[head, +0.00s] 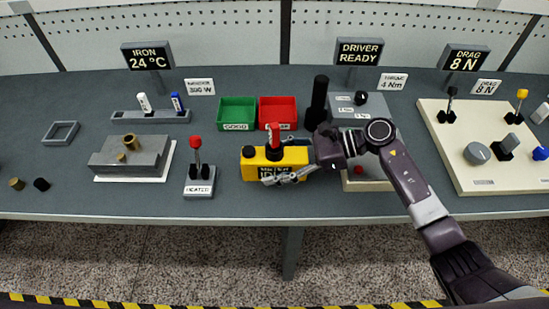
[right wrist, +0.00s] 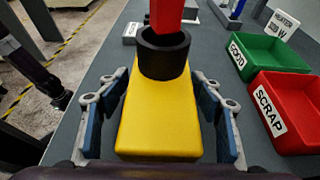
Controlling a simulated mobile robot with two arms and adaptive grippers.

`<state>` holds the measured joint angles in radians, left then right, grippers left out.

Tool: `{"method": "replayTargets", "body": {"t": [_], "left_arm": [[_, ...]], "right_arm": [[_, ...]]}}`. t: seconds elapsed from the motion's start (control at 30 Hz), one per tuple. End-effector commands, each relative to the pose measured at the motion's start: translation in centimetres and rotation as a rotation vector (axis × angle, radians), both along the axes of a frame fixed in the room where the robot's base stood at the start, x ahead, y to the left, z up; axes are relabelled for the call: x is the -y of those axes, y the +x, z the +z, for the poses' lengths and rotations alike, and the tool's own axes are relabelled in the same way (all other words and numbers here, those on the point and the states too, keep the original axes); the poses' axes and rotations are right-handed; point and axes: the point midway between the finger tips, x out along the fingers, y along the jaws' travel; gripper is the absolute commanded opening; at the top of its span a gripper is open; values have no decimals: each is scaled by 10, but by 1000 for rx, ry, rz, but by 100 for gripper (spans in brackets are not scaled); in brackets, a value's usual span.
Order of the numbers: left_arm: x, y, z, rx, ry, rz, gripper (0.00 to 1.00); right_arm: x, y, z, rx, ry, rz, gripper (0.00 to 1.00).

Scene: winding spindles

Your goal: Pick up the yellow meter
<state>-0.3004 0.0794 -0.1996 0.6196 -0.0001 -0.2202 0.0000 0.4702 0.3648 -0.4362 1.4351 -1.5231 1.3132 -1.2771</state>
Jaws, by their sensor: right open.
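The yellow meter (head: 252,168) stands on the bench near its front edge, with a black collar and a red part on top. My right gripper (head: 286,162) reaches it from the right and is open. In the right wrist view the meter (right wrist: 160,112) lies between the spread blue-padded fingers of my right gripper (right wrist: 158,125), one on each side. Gaps show between the pads and the meter's sides. The label on the meter's front is partly hidden by a finger in the head view. My left gripper is not in view.
Behind the meter are a green bin (head: 237,107) and a red bin (head: 278,104), with a black cylinder (head: 317,98) to their right. The red-knobbed heater lever (head: 198,170) stands to the left. A grey block (head: 125,161) lies further left.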

Motion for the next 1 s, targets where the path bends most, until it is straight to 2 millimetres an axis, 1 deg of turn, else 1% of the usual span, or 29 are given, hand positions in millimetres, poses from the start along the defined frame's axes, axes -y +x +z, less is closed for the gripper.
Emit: {"method": "replayTargets", "body": {"t": [0.07, 0.27, 0.37, 0.73, 0.77, 1.0], "left_arm": [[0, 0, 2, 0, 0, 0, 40], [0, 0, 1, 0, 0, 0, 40], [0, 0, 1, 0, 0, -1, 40], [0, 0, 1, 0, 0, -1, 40], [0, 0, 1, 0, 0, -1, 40], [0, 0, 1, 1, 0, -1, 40]], "right_arm": [[-4, 0, -1, -1, 0, 0, 60], [-5, 0, -3, 0, -1, -1, 60], [-5, 0, -3, 0, -1, -1, 51], [-5, 0, -2, 0, 0, -1, 11], [-5, 0, -2, 0, 0, -1, 8], [-5, 0, 0, 2, 2, 0, 8]]}}
